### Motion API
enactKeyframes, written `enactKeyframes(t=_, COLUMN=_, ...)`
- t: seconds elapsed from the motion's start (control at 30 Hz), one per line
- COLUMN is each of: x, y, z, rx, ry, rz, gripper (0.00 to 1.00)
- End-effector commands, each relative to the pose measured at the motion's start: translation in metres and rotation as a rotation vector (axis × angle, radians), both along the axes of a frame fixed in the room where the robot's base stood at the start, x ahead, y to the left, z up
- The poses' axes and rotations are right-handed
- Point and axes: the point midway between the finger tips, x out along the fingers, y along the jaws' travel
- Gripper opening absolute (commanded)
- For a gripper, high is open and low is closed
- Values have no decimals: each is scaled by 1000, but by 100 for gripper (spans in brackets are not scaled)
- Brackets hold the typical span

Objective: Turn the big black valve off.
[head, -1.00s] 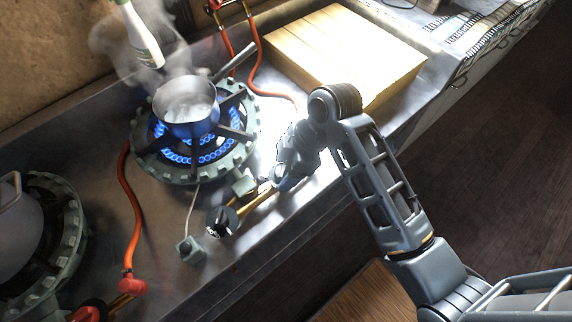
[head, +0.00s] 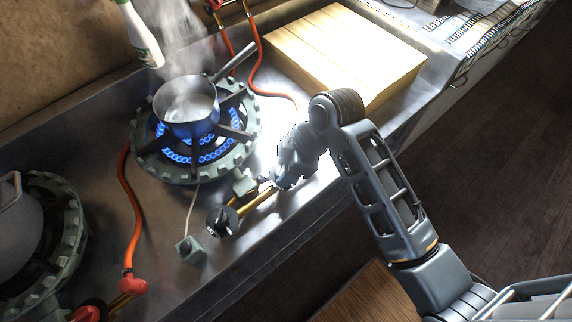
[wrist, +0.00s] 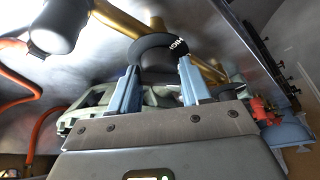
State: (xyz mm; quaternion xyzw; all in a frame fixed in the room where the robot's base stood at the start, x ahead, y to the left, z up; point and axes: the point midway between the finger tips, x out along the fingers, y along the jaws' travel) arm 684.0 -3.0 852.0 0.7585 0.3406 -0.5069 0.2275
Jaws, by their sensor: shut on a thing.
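In the wrist view a black round valve (wrist: 158,47) with white lettering lies at and between the tips of my gripper's two blue fingers (wrist: 160,66). The fingers stand apart, shut on it; the exact contact is hard to see. In the head view my gripper (head: 280,180) is beside brass pipes at the burner's lower right, and its fingertips are mostly hidden. A black round knob (head: 222,221) with pale marks shows to its lower left. I cannot tell whether this is the same valve.
A steaming pot (head: 188,105) sits on a lit burner (head: 195,150) with blue flames. A bottle (head: 142,38) is behind it. Red hoses (head: 133,210) run nearby. Wooden blocks (head: 345,55) lie behind my arm. Another burner (head: 65,240) carries a large pot at left.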

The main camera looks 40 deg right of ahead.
Motion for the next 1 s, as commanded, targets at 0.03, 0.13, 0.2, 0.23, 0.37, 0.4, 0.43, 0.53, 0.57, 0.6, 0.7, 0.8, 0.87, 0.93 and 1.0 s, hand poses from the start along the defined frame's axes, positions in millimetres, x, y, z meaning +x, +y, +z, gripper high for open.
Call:
enactKeyframes(t=0.03, x=-1, y=1, z=0, rx=-1, ry=-1, rz=-32, gripper=17)
enactKeyframes(t=0.13, x=-1, y=1, z=0, rx=0, ry=0, rz=-108, gripper=17)
enactKeyframes(t=0.2, x=-2, y=1, z=0, rx=-1, ry=1, rz=-162, gripper=17)
enactKeyframes(t=0.23, x=-2, y=1, z=0, rx=-1, ry=0, rz=-184, gripper=17)
enactKeyframes(t=0.37, x=-2, y=2, z=0, rx=-1, ry=-1, rz=-275, gripper=17)
enactKeyframes(t=0.4, x=-1, y=2, z=0, rx=-1, ry=-1, rz=-301, gripper=17)
enactKeyframes(t=0.43, x=-2, y=2, z=0, rx=0, ry=-1, rz=-319, gripper=17)
enactKeyframes(t=0.53, x=-2, y=2, z=0, rx=-1, ry=1, rz=-371, gripper=17)
enactKeyframes(t=0.57, x=-2, y=2, z=0, rx=-1, ry=1, rz=-385, gripper=17)
enactKeyframes(t=0.6, x=-2, y=2, z=0, rx=0, ry=0, rz=-402, gripper=17)
enactKeyframes(t=0.7, x=-2, y=2, z=0, rx=-1, ry=-1, rz=-433, gripper=17)
enactKeyframes(t=0.8, x=-2, y=2, z=0, rx=0, ry=0, rz=-454, gripper=17)
enactKeyframes(t=0.87, x=-2, y=2, z=0, rx=0, ry=0, rz=-461, gripper=17)
enactKeyframes(t=0.93, x=-2, y=2, z=0, rx=0, ry=0, rz=-467, gripper=17)
enactKeyframes(t=1.0, x=-2, y=2, z=0, rx=0, ry=0, rz=-469, gripper=17)
